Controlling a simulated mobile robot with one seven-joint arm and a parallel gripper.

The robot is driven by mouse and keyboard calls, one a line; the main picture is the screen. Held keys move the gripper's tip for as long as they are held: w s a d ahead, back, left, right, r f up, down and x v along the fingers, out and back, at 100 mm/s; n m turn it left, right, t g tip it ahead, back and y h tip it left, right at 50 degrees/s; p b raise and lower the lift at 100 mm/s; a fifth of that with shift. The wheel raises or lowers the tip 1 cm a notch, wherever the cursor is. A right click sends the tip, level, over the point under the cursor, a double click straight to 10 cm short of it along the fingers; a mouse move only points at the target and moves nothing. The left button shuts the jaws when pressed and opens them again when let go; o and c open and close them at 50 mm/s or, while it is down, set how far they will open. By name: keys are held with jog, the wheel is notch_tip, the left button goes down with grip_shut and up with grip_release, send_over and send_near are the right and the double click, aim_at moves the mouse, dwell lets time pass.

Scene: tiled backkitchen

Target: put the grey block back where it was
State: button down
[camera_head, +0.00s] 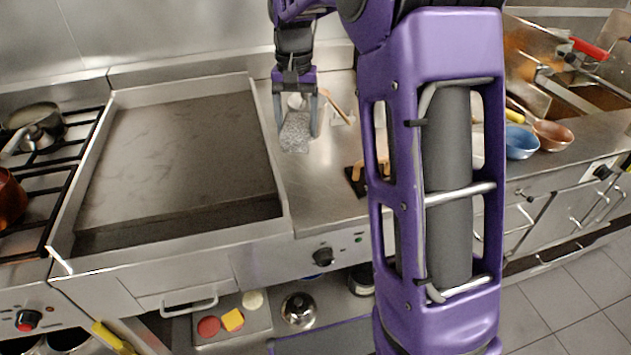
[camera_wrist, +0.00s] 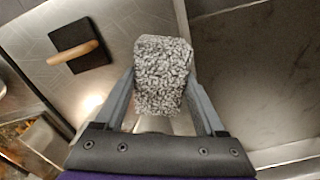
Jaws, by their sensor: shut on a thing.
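The grey block (camera_head: 296,132) is a rough, speckled piece held between the fingers of my gripper (camera_head: 297,118). In the wrist view the grey block (camera_wrist: 163,75) sits between the two fingers of my gripper (camera_wrist: 165,95), one on each side. In the head view the block is over the steel counter (camera_head: 330,190), just right of the griddle's raised side wall. I cannot tell whether its underside touches the counter.
The griddle (camera_head: 180,160) lies to the left, with a stove and pans (camera_head: 35,125) beyond. A black pad with a wooden handle (camera_head: 356,178) lies on the counter at right; it also shows in the wrist view (camera_wrist: 80,48). A blue bowl (camera_head: 521,142) stands farther right.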

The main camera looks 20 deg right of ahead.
aim_at(303, 144)
jog(key=shift+s+d, duration=0.3)
jog(key=shift+d, duration=0.1)
notch_tip(303, 144, down, 5)
jog(key=shift+s+d+r+b, duration=0.1)
jog(key=shift+s+r+b, duration=0.05)
jog(key=shift+b, duration=0.25)
jog(key=shift+f+b, duration=0.35)
jog(key=shift+f, duration=2.35)
jog(key=shift+f, duration=0.2)
grip_release()
jog(key=shift+r, duration=0.1)
notch_tip(303, 144, up, 12)
jog(key=shift+r+p, duration=0.1)
jog(key=shift+p, duration=0.75)
